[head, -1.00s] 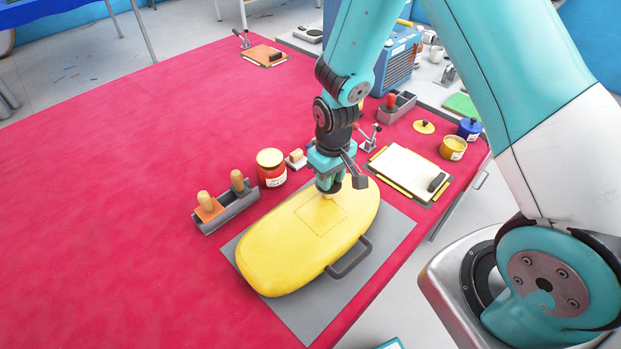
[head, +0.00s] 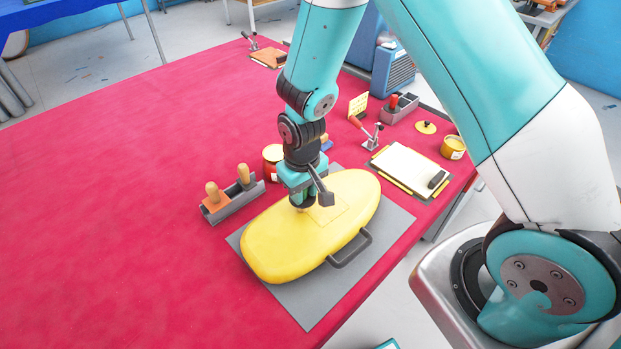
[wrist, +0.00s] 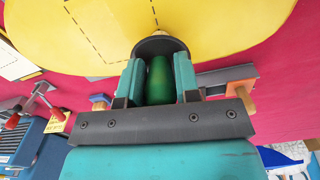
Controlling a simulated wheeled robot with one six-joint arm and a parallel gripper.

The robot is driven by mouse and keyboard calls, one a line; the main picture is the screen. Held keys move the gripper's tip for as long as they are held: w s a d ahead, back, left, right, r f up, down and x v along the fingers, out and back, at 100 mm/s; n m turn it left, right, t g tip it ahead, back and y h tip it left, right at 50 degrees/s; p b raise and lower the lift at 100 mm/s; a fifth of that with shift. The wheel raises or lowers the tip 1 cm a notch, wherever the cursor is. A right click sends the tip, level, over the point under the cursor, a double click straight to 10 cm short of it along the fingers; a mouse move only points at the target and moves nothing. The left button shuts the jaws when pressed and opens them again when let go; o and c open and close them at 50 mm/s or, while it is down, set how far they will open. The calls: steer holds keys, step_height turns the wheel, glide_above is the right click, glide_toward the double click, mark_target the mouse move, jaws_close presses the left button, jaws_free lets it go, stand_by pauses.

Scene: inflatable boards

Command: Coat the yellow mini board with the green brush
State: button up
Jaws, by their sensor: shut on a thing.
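The yellow mini board (head: 290,250) lies flat on a grey mat (head: 315,312) on the red table, with a dark handle on its front right side. A dashed outline is marked on its top. My gripper (head: 301,196) is above the board's left-middle part, near the outline. In the wrist view my gripper (wrist: 158,82) is shut on the green handle of the brush (wrist: 160,80). The brush's dark head is against or just over the yellow board (wrist: 225,20); I cannot tell whether it touches.
A grey holder (head: 232,203) with wooden-handled tools stands left of the board. A red jar (head: 271,163) is behind it, partly hidden by my arm. The table's left is clear.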

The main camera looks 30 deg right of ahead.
step_height(320, 180, up, 2)
steer(key=shift+a+r+p, duration=0.15)
steer(key=shift+r+p, duration=0.1)
steer(key=shift+p, duration=0.45)
steer(key=shift+s+r+p, duration=0.15)
steer(key=shift+r+p, duration=2.1)
steer(key=shift+r, duration=0.55)
